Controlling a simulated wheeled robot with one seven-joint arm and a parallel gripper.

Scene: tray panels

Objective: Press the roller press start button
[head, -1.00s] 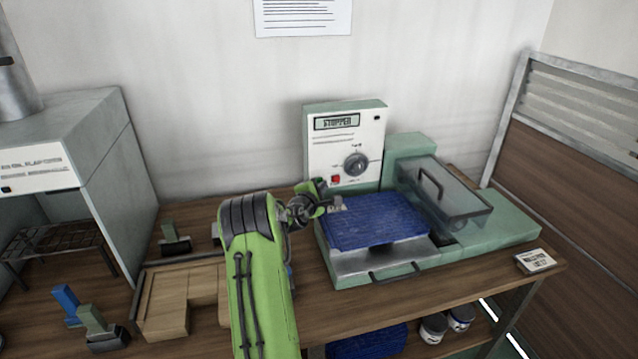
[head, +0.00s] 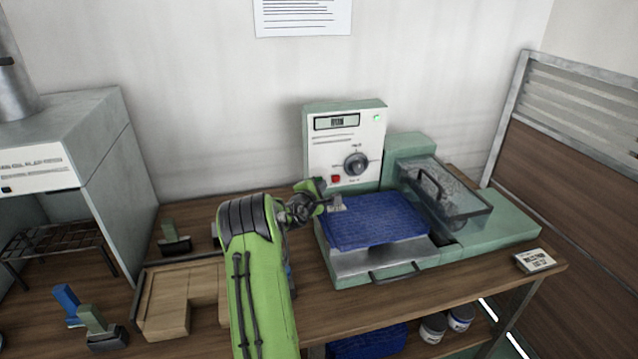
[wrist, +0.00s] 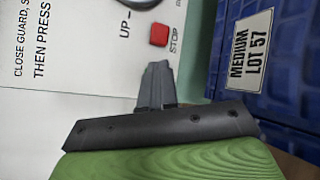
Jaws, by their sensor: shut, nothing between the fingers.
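The roller press (head: 400,258) stands on the bench with a white control panel (head: 325,152). Its display (head: 337,122) seems to read RUN, and a green light (head: 377,118) glows at the panel's upper right. A red button marked STOP (wrist: 159,35) is below the dial (head: 356,164). My gripper (head: 338,203) is low in front of the panel, by the left edge of the blue slab (head: 375,222). In the wrist view its fingers (wrist: 158,72) are shut and empty, just short of the red button and apart from it.
A clear guard (head: 455,200) with a handle covers the press's right part. A blue item labelled MEDIUM LOT 57 (wrist: 250,50) is close at the right of my fingers. A wooden tray (head: 180,300) and stamp-like tools (head: 100,330) lie left. A labelled block (head: 534,260) is at right.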

